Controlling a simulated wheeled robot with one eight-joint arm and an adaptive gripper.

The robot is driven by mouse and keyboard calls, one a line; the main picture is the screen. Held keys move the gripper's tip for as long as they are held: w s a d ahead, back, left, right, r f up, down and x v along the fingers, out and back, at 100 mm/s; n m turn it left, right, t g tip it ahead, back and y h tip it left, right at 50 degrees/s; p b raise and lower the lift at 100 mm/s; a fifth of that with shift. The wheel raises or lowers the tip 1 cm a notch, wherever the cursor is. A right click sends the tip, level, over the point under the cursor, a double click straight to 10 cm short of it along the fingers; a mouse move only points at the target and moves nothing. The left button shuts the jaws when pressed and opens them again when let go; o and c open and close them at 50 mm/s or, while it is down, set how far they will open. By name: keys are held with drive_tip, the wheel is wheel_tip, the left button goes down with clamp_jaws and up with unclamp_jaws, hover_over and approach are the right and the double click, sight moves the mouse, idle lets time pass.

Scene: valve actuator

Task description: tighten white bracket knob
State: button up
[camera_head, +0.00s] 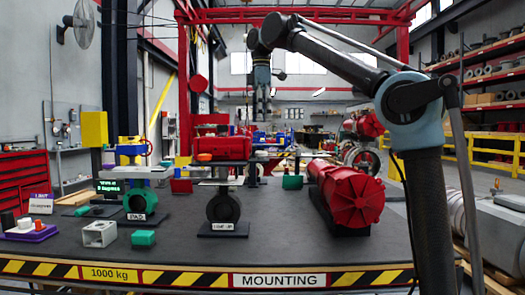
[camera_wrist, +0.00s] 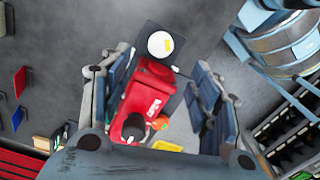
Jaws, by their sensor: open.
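My gripper (camera_head: 262,98) hangs from my raised arm above the middle of the table, fingers down, open and empty. In the wrist view its two fingers (camera_wrist: 160,95) stand wide apart. Between them, farther below, is a red housing (camera_wrist: 150,85) with a black round part (camera_wrist: 132,128). An orange knob (camera_wrist: 160,123) is beside it, near a pale plate (camera_wrist: 181,132). In the head view the red housing (camera_head: 222,147) and orange knob (camera_head: 204,157) are above a black valve (camera_head: 223,207) with a pale bracket (camera_head: 217,181). I cannot tell for sure which knob belongs to the white bracket.
A red ribbed cylinder (camera_head: 345,196) lies at the table's right. A second valve (camera_head: 139,201), a pale hollow block (camera_head: 99,234), a green block (camera_head: 143,238) and a purple-based item (camera_head: 31,232) are at left. The table's front middle is clear.

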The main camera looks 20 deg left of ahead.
sight(261, 155)
wheel_tip(261, 155, down, 11)
drive_tip(key=shift+f, duration=0.2)
idle(0.4)
drive_tip(key=c, duration=1.1)
